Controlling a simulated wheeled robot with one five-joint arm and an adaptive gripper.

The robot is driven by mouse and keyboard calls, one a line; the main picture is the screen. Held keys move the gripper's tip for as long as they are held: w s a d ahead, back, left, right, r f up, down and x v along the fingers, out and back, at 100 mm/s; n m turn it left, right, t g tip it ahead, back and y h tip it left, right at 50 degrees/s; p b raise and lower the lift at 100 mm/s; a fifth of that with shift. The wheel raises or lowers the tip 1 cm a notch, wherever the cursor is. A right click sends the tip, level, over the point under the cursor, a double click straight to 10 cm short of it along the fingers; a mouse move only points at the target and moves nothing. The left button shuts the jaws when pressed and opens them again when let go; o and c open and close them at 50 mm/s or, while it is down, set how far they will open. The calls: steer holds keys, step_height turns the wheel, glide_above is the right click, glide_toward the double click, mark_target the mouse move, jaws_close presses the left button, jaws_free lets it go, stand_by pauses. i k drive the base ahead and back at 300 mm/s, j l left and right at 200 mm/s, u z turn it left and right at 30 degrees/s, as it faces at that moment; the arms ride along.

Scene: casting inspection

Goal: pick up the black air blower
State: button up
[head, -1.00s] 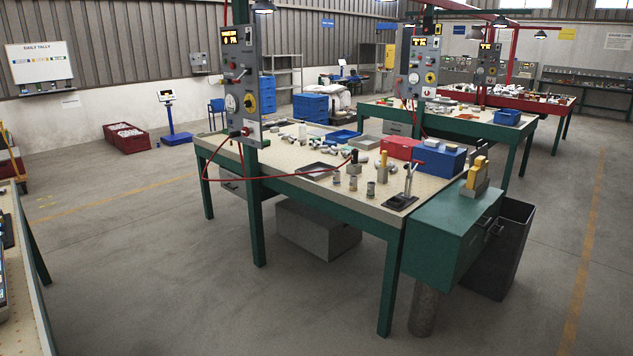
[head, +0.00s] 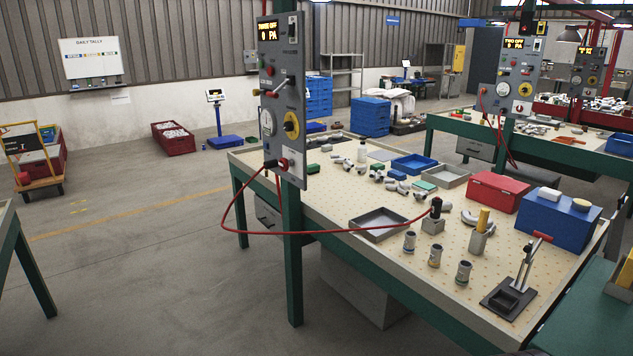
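The black air blower (head: 436,206) stands upright at a grey block holder (head: 432,226) on the near workbench in the head view. A red hose (head: 340,231) runs from it in a sagging loop to the grey control panel (head: 282,100) on the green post. The blower is small in the picture, and its lower part is hidden in or behind the block. My gripper is not in view.
On the workbench (head: 345,212) are a grey tray (head: 379,224), several small cylinders in front, a yellow-topped block (head: 479,236), a red box (head: 496,192), a blue box (head: 556,218) and a lever clamp (head: 517,280). Open floor (head: 150,270) lies to the left.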

mark_target(434, 216)
steer(key=i+u, duration=0.25)
steer(key=i, duration=0.45)
steer(key=i+u, duration=0.25)
steer(key=i, duration=0.45)
steer(key=i+z, duration=0.85)
steer(key=i+j+z, duration=0.1)
steer(key=i+z, duration=0.15)
steer(key=i, duration=0.6)
